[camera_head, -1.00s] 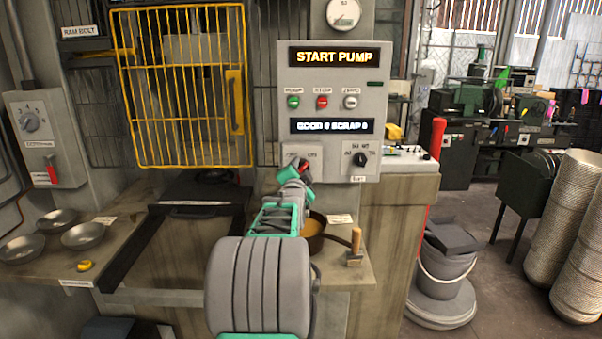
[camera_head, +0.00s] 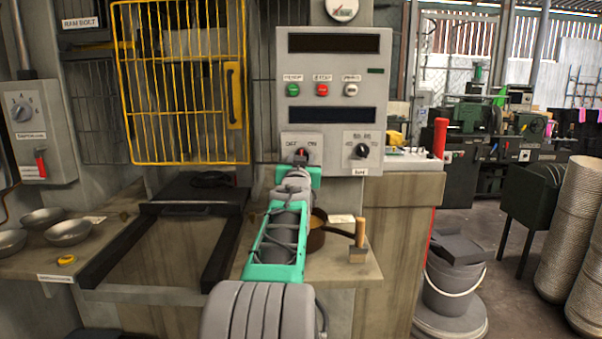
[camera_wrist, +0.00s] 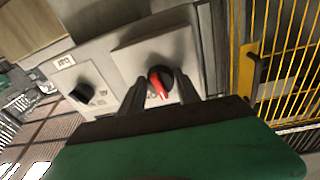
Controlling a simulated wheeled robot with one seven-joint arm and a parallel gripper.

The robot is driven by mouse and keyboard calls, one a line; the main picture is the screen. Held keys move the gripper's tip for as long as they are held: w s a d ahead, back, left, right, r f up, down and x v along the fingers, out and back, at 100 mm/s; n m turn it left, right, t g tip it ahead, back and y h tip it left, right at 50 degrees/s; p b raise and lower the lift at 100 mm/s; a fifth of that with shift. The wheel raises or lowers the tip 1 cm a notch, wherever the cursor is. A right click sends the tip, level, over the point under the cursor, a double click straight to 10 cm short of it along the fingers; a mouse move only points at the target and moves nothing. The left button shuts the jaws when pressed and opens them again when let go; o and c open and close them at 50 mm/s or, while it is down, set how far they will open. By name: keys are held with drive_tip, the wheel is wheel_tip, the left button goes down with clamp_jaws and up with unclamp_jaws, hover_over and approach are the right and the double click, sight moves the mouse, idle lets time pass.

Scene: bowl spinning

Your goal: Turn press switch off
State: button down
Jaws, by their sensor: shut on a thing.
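The control panel (camera_head: 334,110) is a grey box on the machine front, and both of its displays are dark. The switch with a red handle (camera_wrist: 160,83) sits on a raised plate at the lower left of the panel, with labels beside it, one reading like "OFF". It also shows in the head view (camera_head: 302,155), partly behind my wrist. My gripper (camera_wrist: 160,92) has its two fingers on either side of the knob and is shut on it. The arm covers the area just below the switch in the head view.
A black selector knob (camera_head: 361,151) is right of the switch. Green, red (camera_head: 322,90) and white buttons are above. A yellow mesh guard (camera_head: 180,85) stands to the left. A pan (camera_head: 318,232) and a wooden-handled tool (camera_head: 360,240) lie on the ledge below.

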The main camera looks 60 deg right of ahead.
drive_tip(key=shift+s+f+n+t+y+b, duration=0.15)
drive_tip(key=shift+n+t+b, duration=0.25)
drive_tip(key=shift+n+b, duration=1.35)
drive_tip(key=shift+w+r+n+t+y+b, duration=0.15)
drive_tip(key=shift+n+t+b, duration=0.5)
drive_tip(key=shift+n, duration=1.9)
drive_tip(key=shift+s+g+b, duration=0.1)
drive_tip(key=shift+g+b, duration=0.15)
drive_tip(key=shift+b, duration=0.05)
drive_tip(key=c, duration=0.9)
unclamp_jaws()
drive_tip(key=b+v, duration=0.1)
drive_tip(key=v, duration=0.6)
drive_tip(key=shift+s+a+f, duration=0.1)
drive_tip(key=shift+s+a, duration=0.1)
drive_tip(key=shift+a, duration=0.1)
